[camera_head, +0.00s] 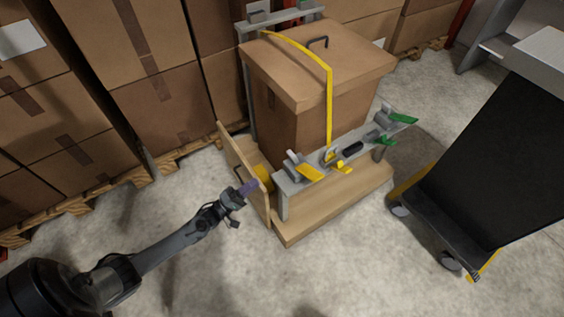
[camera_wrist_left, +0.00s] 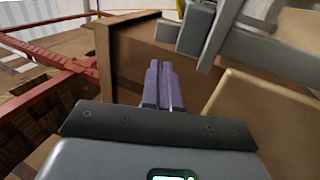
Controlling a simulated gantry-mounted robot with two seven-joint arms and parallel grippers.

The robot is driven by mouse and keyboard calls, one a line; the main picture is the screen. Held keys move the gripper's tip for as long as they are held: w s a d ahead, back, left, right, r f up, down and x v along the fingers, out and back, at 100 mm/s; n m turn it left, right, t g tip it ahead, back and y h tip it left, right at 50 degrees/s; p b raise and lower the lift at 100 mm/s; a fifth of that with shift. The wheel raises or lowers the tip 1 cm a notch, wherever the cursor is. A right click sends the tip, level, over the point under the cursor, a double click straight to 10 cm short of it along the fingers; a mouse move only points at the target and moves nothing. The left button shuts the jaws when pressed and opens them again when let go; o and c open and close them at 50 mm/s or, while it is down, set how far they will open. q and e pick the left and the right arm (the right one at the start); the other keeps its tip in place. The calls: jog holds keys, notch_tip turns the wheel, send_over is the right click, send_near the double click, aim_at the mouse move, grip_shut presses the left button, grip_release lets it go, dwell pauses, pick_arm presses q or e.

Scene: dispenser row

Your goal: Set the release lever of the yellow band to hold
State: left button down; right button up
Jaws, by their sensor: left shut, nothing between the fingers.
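The yellow band (camera_head: 330,100) runs over the lid of a brown box (camera_head: 350,72) and down its front to a grey rail (camera_head: 297,186). On the rail, a yellow lever (camera_head: 342,168) sits by the band's lower end, and another yellow lever (camera_head: 311,173) sits to its left; I cannot tell which is the release lever or how it is set. My left gripper (camera_head: 248,188) is shut and empty, beside the upright wooden board (camera_head: 243,170) and left of the rail. Its purple fingers (camera_wrist_left: 158,85) are together in the left wrist view. My right gripper is not in view.
Two green levers (camera_head: 403,118) (camera_head: 385,141) and a black grip (camera_head: 352,149) are farther right on the rail. The wooden base (camera_head: 320,215) lies below. A black cart (camera_head: 490,150) stands at right; stacked cartons (camera_head: 130,70) line the left. The front floor is clear.

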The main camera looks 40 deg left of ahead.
pick_arm(q)
jog(key=b, duration=0.5)
send_near(293, 158)
jog(key=w, duration=0.5)
jog(key=shift+a+r, duration=0.2)
jog(key=shift+a, duration=0.1)
jog(key=shift+x, duration=0.95)
jog(key=shift+s, duration=0.1)
